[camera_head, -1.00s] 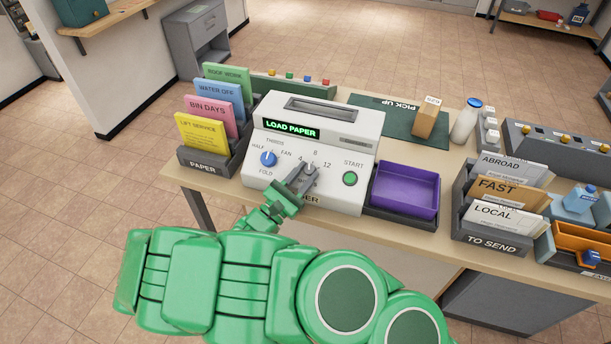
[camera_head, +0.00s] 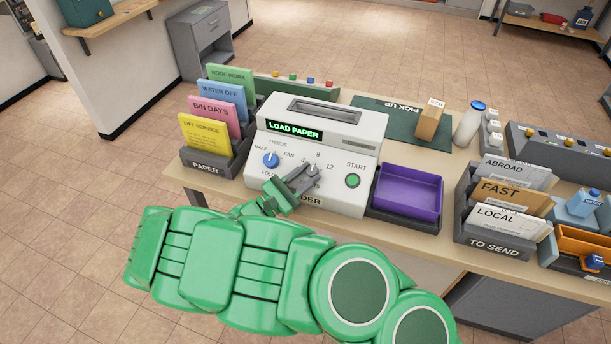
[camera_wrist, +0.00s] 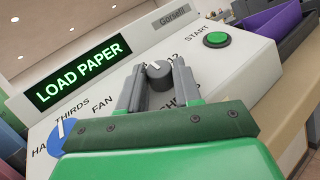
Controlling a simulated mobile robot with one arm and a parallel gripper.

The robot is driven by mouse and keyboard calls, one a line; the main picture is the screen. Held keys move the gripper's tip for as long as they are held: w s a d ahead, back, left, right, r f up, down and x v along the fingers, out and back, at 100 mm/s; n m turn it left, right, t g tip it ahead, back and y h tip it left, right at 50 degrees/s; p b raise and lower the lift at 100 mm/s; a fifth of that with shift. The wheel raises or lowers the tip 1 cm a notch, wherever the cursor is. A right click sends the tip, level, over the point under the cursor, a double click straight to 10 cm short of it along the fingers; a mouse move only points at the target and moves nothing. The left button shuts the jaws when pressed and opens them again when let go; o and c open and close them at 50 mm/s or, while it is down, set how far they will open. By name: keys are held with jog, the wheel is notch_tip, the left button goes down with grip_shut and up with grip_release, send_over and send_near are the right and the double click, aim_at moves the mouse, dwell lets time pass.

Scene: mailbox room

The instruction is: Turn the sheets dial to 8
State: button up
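The sheets dial (camera_head: 313,168) is a small grey knob on the front of the white folder machine (camera_head: 347,190), among the numbers 4, 8 and 12. It also shows in the wrist view (camera_wrist: 159,76), where its white mark points up and left, roughly along the panel's upward direction. In the head view the mark seems to point toward the 8, but it is small. My gripper (camera_head: 304,178) has one grey finger on each side of the dial, and the fingers appear to touch it. The "SHEETS" label is partly hidden by the gripper.
The blue fold dial (camera_head: 270,160) sits left of my gripper, and the green start button (camera_head: 352,181) sits right. The display (camera_head: 295,130) reads LOAD PAPER. A paper rack (camera_head: 208,164) stands left of the machine and a purple tray (camera_head: 408,194) right.

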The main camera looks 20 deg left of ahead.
jog(key=shift+o, duration=0.6)
jog(key=v, duration=0.8)
